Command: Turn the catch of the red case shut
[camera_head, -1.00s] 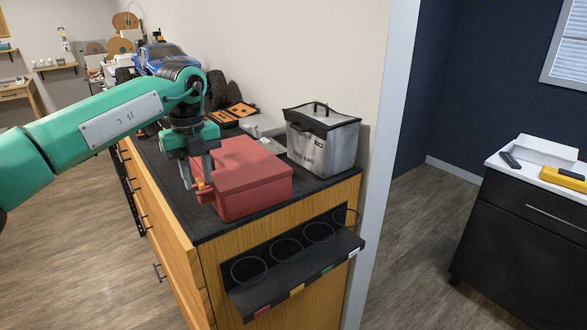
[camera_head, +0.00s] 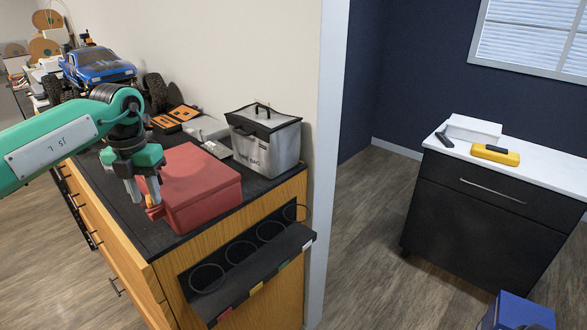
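The red case (camera_head: 195,183) sits closed on the dark top of the wooden cabinet, near its right end. My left gripper (camera_head: 144,198) points down beside that side, fingertips just above and left of the catch. Its two fingers stand apart with a gap between them and nothing visibly held. I cannot tell whether a finger touches the catch, or whether the catch is fully turned. My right gripper is not in view.
A grey bag with a black lid (camera_head: 265,138) stands right behind the case. A blue toy truck (camera_head: 97,66) and orange-black items (camera_head: 175,117) lie farther back. A rack with rings (camera_head: 245,270) hangs on the cabinet end. A white-topped black cabinet (camera_head: 480,205) stands at right.

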